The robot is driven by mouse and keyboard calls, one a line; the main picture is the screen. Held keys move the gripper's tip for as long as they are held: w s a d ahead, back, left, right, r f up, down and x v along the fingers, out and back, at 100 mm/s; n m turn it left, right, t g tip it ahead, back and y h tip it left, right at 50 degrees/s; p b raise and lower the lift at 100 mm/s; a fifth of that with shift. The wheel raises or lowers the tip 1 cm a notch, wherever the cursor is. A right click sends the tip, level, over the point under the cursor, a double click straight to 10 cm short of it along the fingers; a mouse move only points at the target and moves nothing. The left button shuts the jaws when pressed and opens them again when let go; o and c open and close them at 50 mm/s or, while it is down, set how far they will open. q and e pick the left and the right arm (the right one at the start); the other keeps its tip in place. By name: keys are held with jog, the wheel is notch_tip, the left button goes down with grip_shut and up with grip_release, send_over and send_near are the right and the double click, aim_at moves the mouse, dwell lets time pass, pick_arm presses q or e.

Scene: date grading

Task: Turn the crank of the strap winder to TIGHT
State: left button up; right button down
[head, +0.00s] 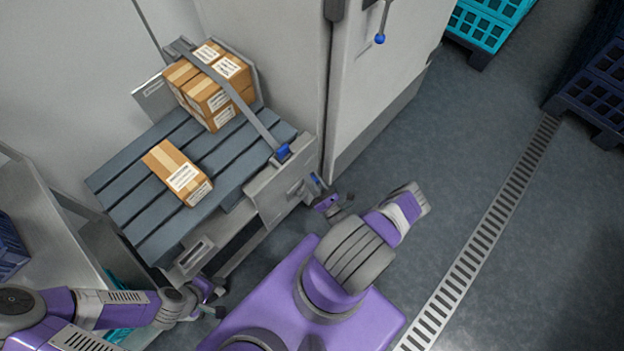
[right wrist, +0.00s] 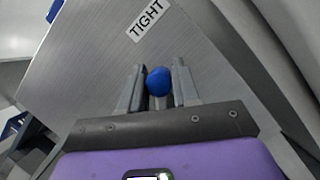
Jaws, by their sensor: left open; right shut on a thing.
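The strap winder (head: 282,188) is a grey metal box at the front right edge of the slatted table. A grey strap (head: 245,108) runs from it over the stacked cartons (head: 212,90). My right gripper (head: 322,190) is at the winder's front, shut on the crank's blue ball knob, which shows between its fingers in the right wrist view (right wrist: 159,81). The TIGHT label (right wrist: 149,18) is on the plate just beyond the knob. The rest of the crank is mostly hidden. My left gripper (head: 217,302) is open and empty, low by the table's front edge.
A single carton (head: 177,172) lies on the slatted table (head: 150,215). A grey cabinet (head: 375,85) stands close behind the winder on the right. Teal crates (head: 485,28) and dark crates (head: 595,95) stand farther right. The floor around the drain (head: 480,240) is clear.

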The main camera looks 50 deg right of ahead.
jog(key=shift+d+f, duration=0.1)
jog(key=shift+d, duration=0.1)
jog(key=c, duration=0.9)
grip_release()
jog(key=shift+a, duration=0.1)
jog(key=v, duration=0.7)
jog(key=shift+s+p, duration=0.3)
